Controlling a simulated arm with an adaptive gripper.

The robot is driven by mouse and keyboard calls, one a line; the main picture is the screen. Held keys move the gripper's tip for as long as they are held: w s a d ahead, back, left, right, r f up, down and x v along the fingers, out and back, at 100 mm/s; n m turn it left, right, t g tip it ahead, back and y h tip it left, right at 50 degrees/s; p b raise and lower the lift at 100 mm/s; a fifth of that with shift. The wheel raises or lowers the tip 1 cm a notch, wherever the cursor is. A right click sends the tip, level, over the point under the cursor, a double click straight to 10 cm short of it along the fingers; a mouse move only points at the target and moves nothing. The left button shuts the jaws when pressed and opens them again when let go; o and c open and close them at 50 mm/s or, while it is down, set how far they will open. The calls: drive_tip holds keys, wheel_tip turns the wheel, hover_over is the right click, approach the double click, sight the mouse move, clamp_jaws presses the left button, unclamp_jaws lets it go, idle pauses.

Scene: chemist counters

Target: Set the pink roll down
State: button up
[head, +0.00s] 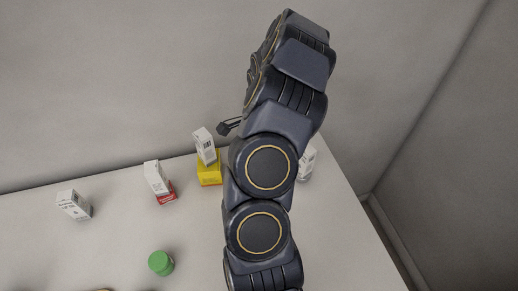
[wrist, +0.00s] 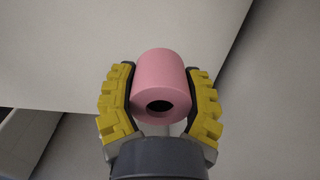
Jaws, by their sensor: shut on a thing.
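The pink roll (wrist: 160,75) is held between the two yellow-padded fingers of my gripper (wrist: 161,90) in the wrist view. The dark hole in its end faces the camera. My gripper is shut on its sides. In the head view my arm covers the middle of the picture, and the roll is hidden. A small dark part of my gripper (head: 229,127) shows just left of the arm, near the wall. Behind the roll in the wrist view is a pale flat surface (wrist: 60,60). I cannot tell how far the roll is from it.
On the counter (head: 110,235) stand a green cylinder (head: 160,263), a white box (head: 74,205), a red-and-white box (head: 158,181), a white box (head: 204,146) with a yellow box (head: 209,169), and a white box (head: 307,162) partly behind my arm. The counter's right part is clear.

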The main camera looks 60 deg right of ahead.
drive_tip(key=w+d+f, duration=0.1)
drive_tip(key=d+f, duration=0.1)
drive_tip(key=w+d+f, duration=0.1)
drive_tip(key=d+f, duration=0.1)
drive_tip(key=w+d+f, duration=0.1)
drive_tip(key=d+f, duration=0.1)
drive_tip(key=shift+w+f, duration=0.25)
drive_tip(key=shift+f, duration=1.7)
drive_tip(key=shift+f, duration=0.15)
drive_tip(key=o, duration=1.1)
wheel_tip(320, 180, up, 12)
drive_tip(key=shift+r, duration=0.25)
